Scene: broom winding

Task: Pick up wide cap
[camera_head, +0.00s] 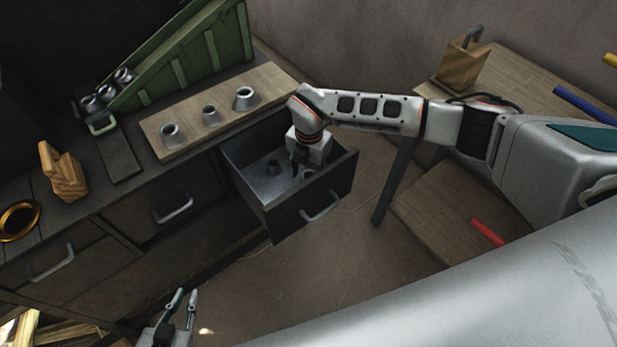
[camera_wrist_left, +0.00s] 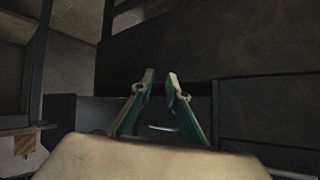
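Three grey metal caps stand on a wooden board: a wide one on the left (camera_head: 170,134), a smaller one in the middle (camera_head: 210,115) and a wide one on the right (camera_head: 245,98). The open drawer (camera_head: 262,204) holds more small grey caps, one at its left (camera_head: 273,168) and one at its right (camera_head: 307,174). I cannot tell which is the wide cap. My right gripper (camera_head: 297,168) points down into the drawer, between these caps; its fingertips are too small to read. My left gripper (camera_head: 185,291) is low at the front, open and empty, its fingertips apart in the left wrist view (camera_wrist_left: 160,77).
A green ramp (camera_head: 185,60) stands behind the board, with several metal caps at its lower left end. A wooden block (camera_head: 62,172) and a gold ring (camera_head: 18,220) are on the left of the counter. A side table (camera_head: 520,95) is at the right.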

